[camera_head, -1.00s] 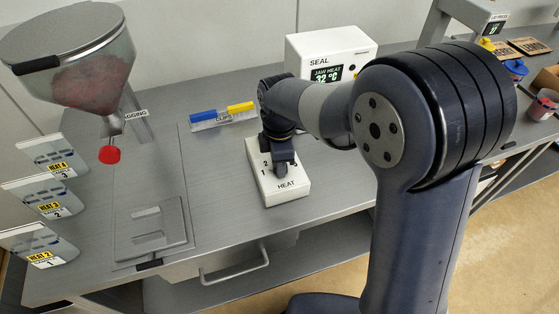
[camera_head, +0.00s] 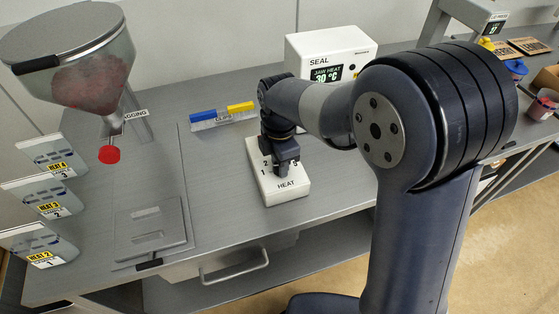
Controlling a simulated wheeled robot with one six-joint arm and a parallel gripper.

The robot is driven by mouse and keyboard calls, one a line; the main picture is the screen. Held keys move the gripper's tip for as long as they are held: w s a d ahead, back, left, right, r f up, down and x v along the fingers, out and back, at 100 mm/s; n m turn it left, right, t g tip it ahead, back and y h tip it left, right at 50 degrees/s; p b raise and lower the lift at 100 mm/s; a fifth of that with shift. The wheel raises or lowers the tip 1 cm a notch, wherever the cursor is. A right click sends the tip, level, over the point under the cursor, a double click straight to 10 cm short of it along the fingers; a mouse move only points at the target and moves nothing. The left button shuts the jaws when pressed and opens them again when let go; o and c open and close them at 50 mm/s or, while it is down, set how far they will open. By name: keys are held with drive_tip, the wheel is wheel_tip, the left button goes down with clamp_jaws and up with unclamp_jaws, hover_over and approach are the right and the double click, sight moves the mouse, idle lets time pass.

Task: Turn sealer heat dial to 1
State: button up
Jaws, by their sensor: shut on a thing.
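The sealer heat dial sits on a white box (camera_head: 282,193) labelled HEAT on the grey bench. The numbers 2 and 1 show on the box's left side, and another mark shows at right, partly covered. My gripper (camera_head: 284,170) points down over the box and is shut on the dial knob. The knob is hidden by the gripper, so I cannot tell where its pointer stands. The white SEAL unit (camera_head: 312,50) stands behind, and its screen (camera_head: 327,74) reads JAW HEAT 30 °C. My arm covers part of the unit.
A hopper (camera_head: 75,75) with a red knob (camera_head: 109,155) stands at the left. Several labelled heat pouches (camera_head: 40,245) line the left edge. Bare bench lies left of the box.

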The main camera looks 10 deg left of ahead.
drive_tip(key=o, duration=1)
drive_tip(key=shift+c, duration=0.2)
drive_tip(key=shift+r, duration=0.15)
wheel_tip(320, 180, up, 11)
drive_tip(key=shift+f+b, duration=0.2)
drive_tip(key=shift+b, duration=0.15)
wheel_tip(320, 180, down, 11)
drive_tip(key=shift+r+p, duration=0.15)
drive_tip(key=shift+p, duration=0.2)
